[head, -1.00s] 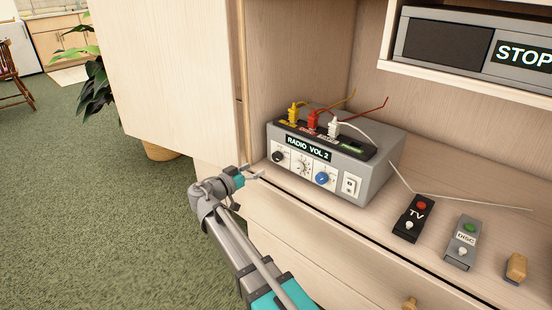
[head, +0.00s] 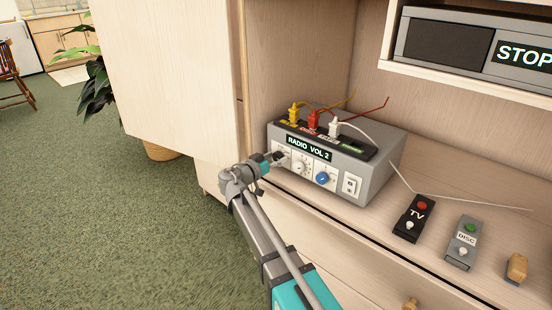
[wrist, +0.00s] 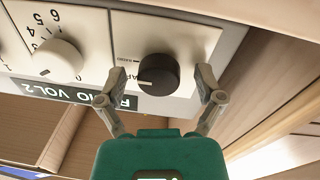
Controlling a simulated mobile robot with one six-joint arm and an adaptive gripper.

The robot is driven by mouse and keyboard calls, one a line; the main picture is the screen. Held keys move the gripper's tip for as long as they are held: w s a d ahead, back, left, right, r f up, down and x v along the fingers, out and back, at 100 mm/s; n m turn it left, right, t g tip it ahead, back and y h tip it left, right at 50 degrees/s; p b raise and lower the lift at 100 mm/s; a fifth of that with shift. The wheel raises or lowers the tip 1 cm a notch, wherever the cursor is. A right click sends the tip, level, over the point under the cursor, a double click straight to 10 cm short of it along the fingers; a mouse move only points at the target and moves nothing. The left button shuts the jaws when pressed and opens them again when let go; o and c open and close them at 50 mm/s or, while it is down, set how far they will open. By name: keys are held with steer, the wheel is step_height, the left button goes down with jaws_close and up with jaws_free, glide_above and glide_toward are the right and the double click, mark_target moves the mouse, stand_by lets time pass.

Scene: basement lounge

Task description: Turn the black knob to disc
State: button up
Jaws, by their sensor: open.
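The black knob (wrist: 158,75) is on the left of the front panel of the grey radio box (head: 376,177). In the wrist view it has a white pointer line at its lower left. Small lettering beside it is partly hidden. The box's display (head: 308,148) reads "RADIO VOL 2". My gripper (wrist: 155,90) is open, its two fingers spread on either side of the black knob with gaps showing; I cannot tell whether the tips reach past its face. In the head view my gripper (head: 274,159) is at the knob and partly covers it.
A white dial (wrist: 57,60) sits beside the black knob, then a blue knob (head: 322,178) and a white switch (head: 351,185). Yellow, red and white plugs stand on top. TV (head: 413,218) and DISC (head: 462,242) remotes lie right. A cabinet panel (head: 170,75) stands left.

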steer(key=c, duration=1.1)
steer(key=shift+n, duration=0.5)
steer(key=n, duration=0.2)
steer(key=shift+n, duration=0.4)
steer(key=n+b, duration=0.1)
steer(key=n, duration=0.3)
steer(key=shift+n, duration=0.3)
steer(key=n, duration=0.5)
steer(key=shift+n+t, duration=0.4)
steer(key=n, duration=0.4)
steer(key=shift+w, duration=0.1)
steer(key=shift+n+t, duration=0.3)
steer(key=shift+n, duration=0.1)
